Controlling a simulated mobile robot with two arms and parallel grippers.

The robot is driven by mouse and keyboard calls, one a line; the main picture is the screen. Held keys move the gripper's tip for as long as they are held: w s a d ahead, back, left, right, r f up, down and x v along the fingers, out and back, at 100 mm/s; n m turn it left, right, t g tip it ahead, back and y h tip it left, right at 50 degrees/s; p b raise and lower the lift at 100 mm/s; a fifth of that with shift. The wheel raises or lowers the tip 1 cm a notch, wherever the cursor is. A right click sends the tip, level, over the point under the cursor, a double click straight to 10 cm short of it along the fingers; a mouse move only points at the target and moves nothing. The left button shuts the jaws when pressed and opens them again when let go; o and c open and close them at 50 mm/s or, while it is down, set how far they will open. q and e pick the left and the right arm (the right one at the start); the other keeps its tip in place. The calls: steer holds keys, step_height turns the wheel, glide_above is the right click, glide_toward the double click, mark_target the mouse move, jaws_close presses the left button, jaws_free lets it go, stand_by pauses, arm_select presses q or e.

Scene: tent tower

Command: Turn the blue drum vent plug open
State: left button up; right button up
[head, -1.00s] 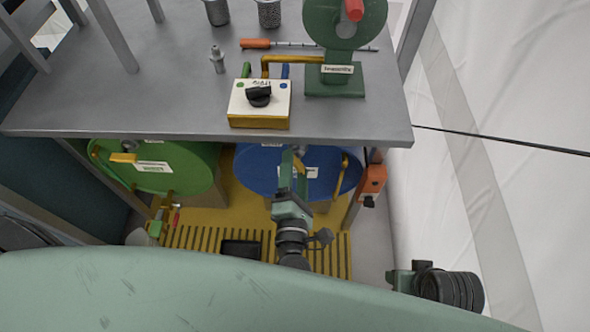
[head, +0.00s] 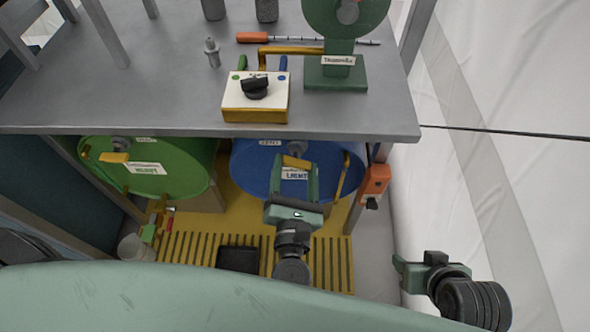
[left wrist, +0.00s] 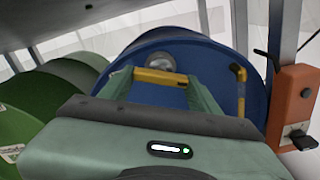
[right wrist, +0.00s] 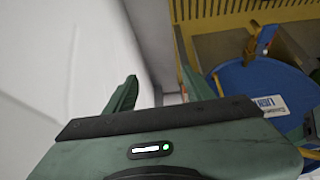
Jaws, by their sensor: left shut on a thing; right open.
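The blue drum (head: 250,185) lies under the bench with its round end facing me and a white label on it. Its vent plug has a yellow bar handle (head: 296,162), which lies nearly level and slightly tilted in the head view. My left gripper (head: 294,168) is shut on this handle, with one finger at each end of the bar. The handle also shows between the fingers in the left wrist view (left wrist: 160,77). My right gripper (head: 418,259) is open and empty, low at the right by the tent wall.
A green drum (head: 190,165) with a yellow handle lies to the left. A yellow pipe (head: 342,178) runs down the blue drum's right side, beside an orange box (head: 375,183). The grey bench top (head: 160,90) overhangs the drums. A yellow slatted floor (head: 190,247) lies below.

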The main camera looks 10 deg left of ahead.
arm_select(q)
steer(key=shift+f, duration=0.1)
arm_select(e)
steer(key=shift+w+a+r, duration=0.2)
steer(key=shift+w, duration=0.35)
arm_select(q)
steer(key=o, duration=1.4)
steer(key=shift+s, duration=0.1)
steer(key=s, duration=0.2)
steer(key=s+d, duration=0.1)
steer(key=s, duration=0.4)
steer(key=shift+s+d, duration=0.25)
steer(key=shift+d, duration=0.05)
arm_select(e)
steer(key=shift+s, duration=0.1)
